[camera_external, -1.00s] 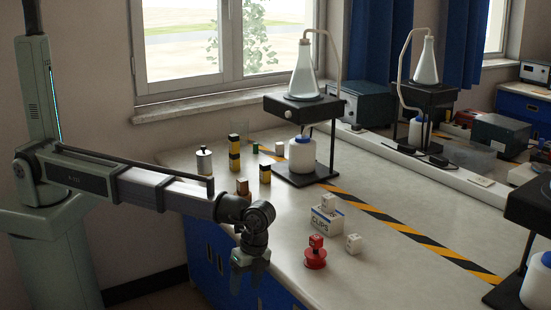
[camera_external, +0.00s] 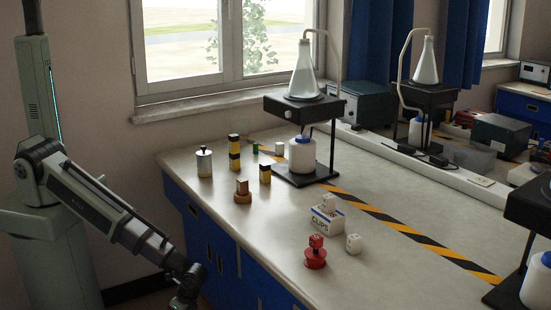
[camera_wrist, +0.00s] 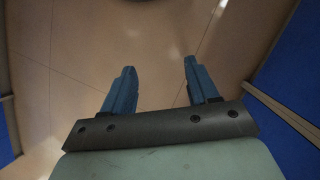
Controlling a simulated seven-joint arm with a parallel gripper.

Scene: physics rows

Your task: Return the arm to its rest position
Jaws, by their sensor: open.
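My gripper (camera_wrist: 158,82) shows in the wrist view with its two blue fingers apart and nothing between them. Below it is bare tan floor (camera_wrist: 165,35). In the external view my gripper (camera_external: 184,300) hangs low at the bottom edge, in front of the bench's blue cabinets, and its fingers are partly cut off or dark. My arm slopes down to the right from its column, clear of the bench top.
The white bench (camera_external: 290,225) carries a silver canister (camera_external: 204,163), yellow-black blocks (camera_external: 234,153), a wooden block on a round base (camera_external: 242,192), a CLIPS box (camera_external: 326,220), a red piece (camera_external: 315,255) and a white cube (camera_external: 353,243). Blue cabinets (camera_external: 207,240) stand close beside the gripper.

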